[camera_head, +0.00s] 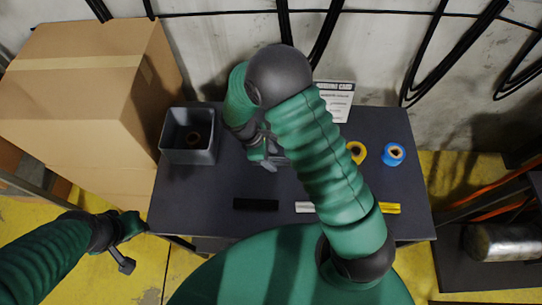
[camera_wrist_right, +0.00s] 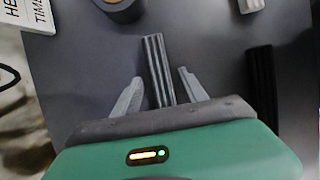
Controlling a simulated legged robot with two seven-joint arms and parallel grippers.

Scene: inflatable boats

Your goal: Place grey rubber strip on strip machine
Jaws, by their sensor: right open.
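The grey rubber strip (camera_wrist_right: 158,70) is a ribbed bar lying on the dark table, seen in the right wrist view. My right gripper (camera_wrist_right: 160,92) is open, with one finger on each side of the strip's near part; whether they touch it I cannot tell. In the head view my right gripper (camera_head: 268,157) is over the table's middle, and the arm hides much of what is around it. My left gripper (camera_head: 127,243) hangs at the lower left, off the table; its jaws are unclear. An open grey square box (camera_head: 190,156) holds a brown ring; I cannot tell whether it is the strip machine.
A black strip (camera_head: 256,205), a white strip (camera_head: 304,207) and a yellow strip (camera_head: 388,208) lie along the table's near edge. A yellow roll (camera_head: 358,152) and a blue roll (camera_head: 393,154) are at right. A sign (camera_head: 337,100) stands behind. Cardboard boxes (camera_head: 90,85) flank the left.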

